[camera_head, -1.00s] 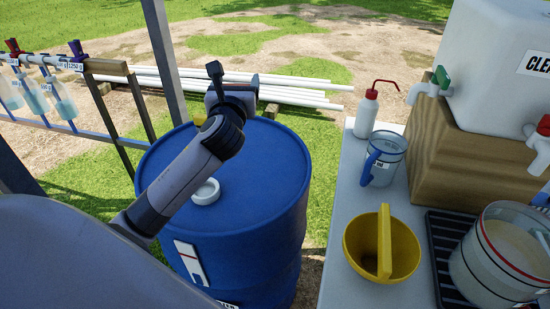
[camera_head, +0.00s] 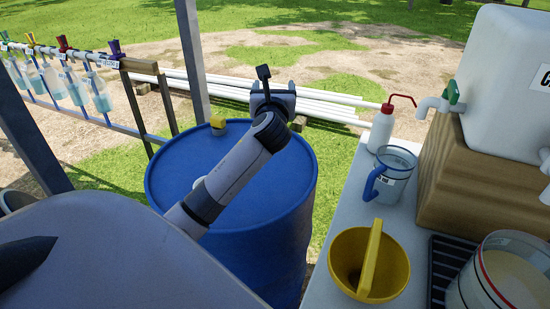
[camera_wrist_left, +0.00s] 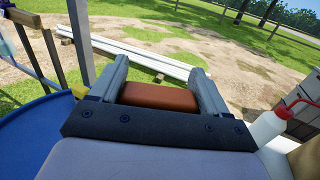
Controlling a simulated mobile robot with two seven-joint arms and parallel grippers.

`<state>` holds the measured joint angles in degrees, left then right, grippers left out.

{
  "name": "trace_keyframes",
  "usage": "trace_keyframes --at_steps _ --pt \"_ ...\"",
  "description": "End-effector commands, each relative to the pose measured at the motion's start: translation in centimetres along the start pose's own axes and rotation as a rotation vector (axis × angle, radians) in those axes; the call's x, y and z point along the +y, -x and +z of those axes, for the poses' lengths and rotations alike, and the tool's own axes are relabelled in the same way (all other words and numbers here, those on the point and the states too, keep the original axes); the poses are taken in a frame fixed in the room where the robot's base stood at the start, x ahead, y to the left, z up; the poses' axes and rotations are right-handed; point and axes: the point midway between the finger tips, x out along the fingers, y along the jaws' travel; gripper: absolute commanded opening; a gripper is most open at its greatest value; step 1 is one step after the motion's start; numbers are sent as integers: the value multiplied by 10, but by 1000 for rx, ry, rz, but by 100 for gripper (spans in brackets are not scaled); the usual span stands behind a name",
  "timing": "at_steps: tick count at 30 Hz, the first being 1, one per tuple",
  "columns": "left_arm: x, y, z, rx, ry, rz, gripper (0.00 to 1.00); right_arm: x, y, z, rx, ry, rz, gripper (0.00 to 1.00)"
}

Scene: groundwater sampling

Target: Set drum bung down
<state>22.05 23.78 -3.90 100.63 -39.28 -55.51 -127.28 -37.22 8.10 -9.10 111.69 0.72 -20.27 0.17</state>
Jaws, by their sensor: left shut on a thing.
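My left gripper (camera_head: 273,97) is above the far right part of the blue drum's (camera_head: 262,215) top. In the left wrist view, its two grey fingers (camera_wrist_left: 160,82) are shut on a reddish-brown piece (camera_wrist_left: 160,97), which I take to be the drum bung. A white ring (camera_head: 198,182) on the drum top is mostly hidden behind my left arm. A small yellow piece (camera_head: 218,124) is at the drum's far rim. My right gripper is out of view.
A table (camera_head: 328,288) right of the drum bears a yellow funnel (camera_head: 352,246), a clear jug (camera_head: 398,165), a red-capped wash bottle (camera_head: 381,130) and a wooden stand (camera_head: 450,195) under a white tank (camera_head: 508,75). White pipes (camera_head: 330,112) lie behind. A rail with several bottles (camera_head: 98,95) is at left.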

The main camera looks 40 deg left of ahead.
Motion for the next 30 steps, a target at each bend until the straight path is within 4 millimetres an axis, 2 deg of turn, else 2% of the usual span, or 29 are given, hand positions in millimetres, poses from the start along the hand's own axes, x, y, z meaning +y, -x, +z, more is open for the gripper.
trace_keyframes --at_steps 1,3,12,15,21,27,30 --pt "0 0 -17 7 -3 -1 46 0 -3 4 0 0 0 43" --pt "0 1 -37 8 -2 -1 46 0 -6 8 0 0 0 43" --pt "0 1 -116 5 -3 -1 46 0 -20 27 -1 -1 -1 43" --pt "0 1 -132 4 -2 -2 46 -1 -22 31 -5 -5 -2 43" --pt "0 0 -147 1 -1 -2 46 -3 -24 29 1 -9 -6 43" --pt "0 1 -179 3 -2 -2 46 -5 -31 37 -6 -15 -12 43" --pt "0 1 -185 1 -1 -2 46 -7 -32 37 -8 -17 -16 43"
